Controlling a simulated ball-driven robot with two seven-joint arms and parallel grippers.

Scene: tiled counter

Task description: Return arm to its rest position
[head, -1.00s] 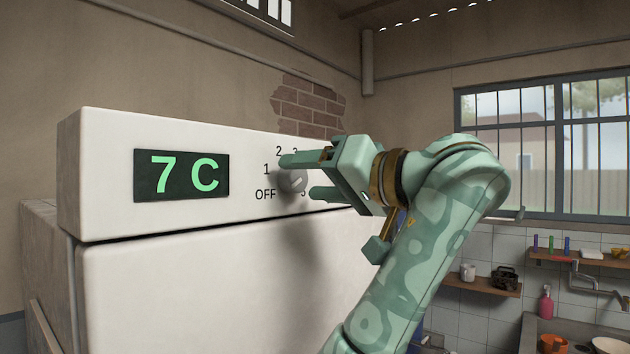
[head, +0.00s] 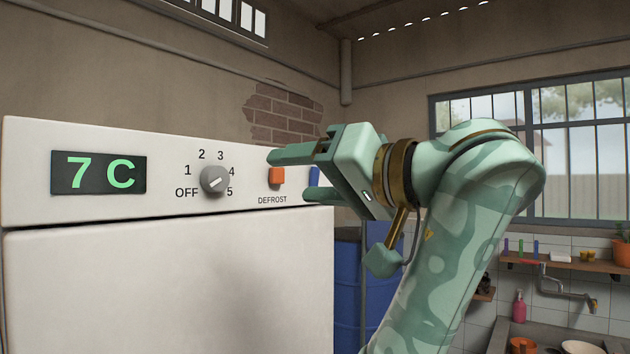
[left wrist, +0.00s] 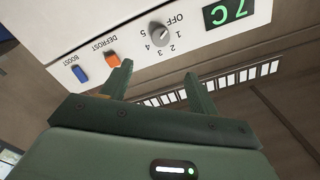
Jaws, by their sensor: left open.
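My left gripper (head: 291,175) is open and empty, its two green fingers spread. In the head view it is to the right of the grey round knob (head: 215,181), with its upper fingertip near the orange DEFROST button (head: 276,177). The knob sits in a ring of marks from OFF to 5. In the left wrist view the open fingers (left wrist: 158,73) lie apart from the knob (left wrist: 160,34), which shows beyond them. My left arm reaches up from the bottom of the head view, bent at its elbow. My right gripper is not in view.
The white appliance panel (head: 90,214) carries a display (head: 98,173) reading 7 C. A blue BOOST button (left wrist: 80,75) shows in the wrist view. A blue barrel (head: 347,285) stands right of the appliance. A shelf (head: 560,264) and sink area lie at the right.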

